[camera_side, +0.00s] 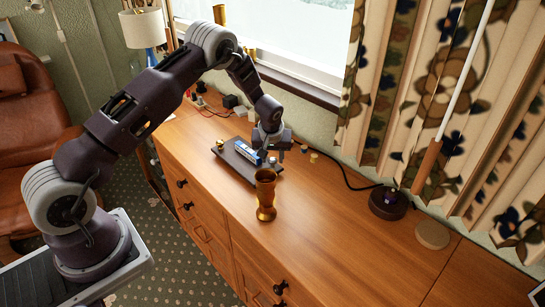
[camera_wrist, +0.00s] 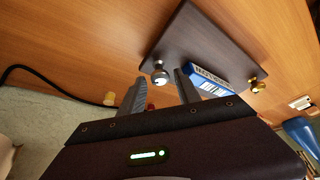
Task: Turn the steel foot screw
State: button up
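A dark flat board (camera_side: 240,163) lies on the wooden cabinet top, and it fills the upper middle of the wrist view (camera_wrist: 200,40). The steel foot screw (camera_wrist: 160,76), a round silvery knob, is at one corner of the board. A brass screw (camera_wrist: 257,86) is at another corner. A blue and white box (camera_wrist: 208,79) lies on the board between them. My gripper (camera_wrist: 159,78) is open, with one finger on each side of the steel screw in the picture. I cannot tell whether either finger touches it. In the side view my gripper (camera_side: 274,150) is over the board's right end.
A gold goblet (camera_side: 265,196) stands close in front of the board. Small yellowish pieces (camera_side: 313,157) lie right of my gripper. A black cable runs along the back to a dark round base (camera_side: 388,202). The cabinet top (camera_side: 335,240) at front right is clear.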

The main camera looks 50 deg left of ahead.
grip_shut()
jog(key=shift+m, duration=0.4)
jog(key=m, duration=0.1)
jog(key=m+h, duration=0.1)
jog(key=shift+s+a+m+t, duration=0.15)
jog(key=shift+m+t, duration=0.15)
jog(key=shift+m, duration=0.1)
jog(key=shift+a+m+t+h, duration=0.15)
jog(key=shift+m+h, duration=0.4)
jog(key=shift+m, duration=0.75)
jog(key=shift+a+m+t+h, duration=0.15)
jog(key=shift+m+h, duration=0.4)
jog(key=shift+m, duration=0.75)
jog(key=shift+o, duration=1.7)
grip_release()
